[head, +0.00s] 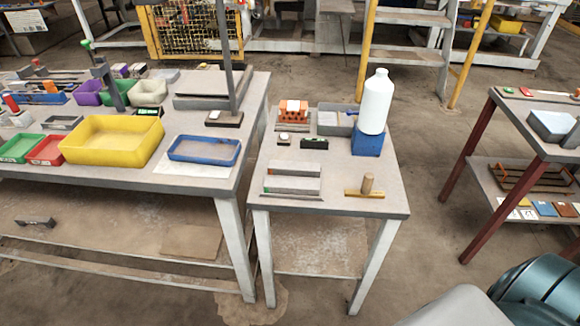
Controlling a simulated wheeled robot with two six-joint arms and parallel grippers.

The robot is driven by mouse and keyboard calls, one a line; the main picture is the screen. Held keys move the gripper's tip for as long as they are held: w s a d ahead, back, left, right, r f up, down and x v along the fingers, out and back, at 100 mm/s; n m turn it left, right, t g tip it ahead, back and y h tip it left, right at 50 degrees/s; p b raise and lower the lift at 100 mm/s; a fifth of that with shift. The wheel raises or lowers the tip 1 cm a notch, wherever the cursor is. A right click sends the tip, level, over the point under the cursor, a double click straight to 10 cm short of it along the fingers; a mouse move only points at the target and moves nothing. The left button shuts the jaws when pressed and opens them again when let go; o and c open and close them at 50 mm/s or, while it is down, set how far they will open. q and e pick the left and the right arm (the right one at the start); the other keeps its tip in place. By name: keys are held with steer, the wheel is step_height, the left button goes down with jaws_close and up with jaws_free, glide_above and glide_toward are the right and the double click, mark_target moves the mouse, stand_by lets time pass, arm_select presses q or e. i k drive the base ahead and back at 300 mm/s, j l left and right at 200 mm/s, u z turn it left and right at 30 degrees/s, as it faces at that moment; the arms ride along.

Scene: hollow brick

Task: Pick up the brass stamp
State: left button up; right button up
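What looks like the brass stamp (365,193) is at the front right of the small grey table. It has a flat, brass-coloured bar as its base and a short, upright tan handle on top. Nothing covers it, and clear tabletop surrounds it. Neither of my grippers shows in the head view.
On the small table (333,204), two grey bars (293,184) lie left of the stamp. A white bottle (376,100) stands on a blue block (367,144) behind it. An orange hollow brick (293,110) sits at the back left. A yellow tray (112,158) is on the left table.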

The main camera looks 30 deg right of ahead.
mark_target(365, 191)
steer(key=z, duration=1.4)
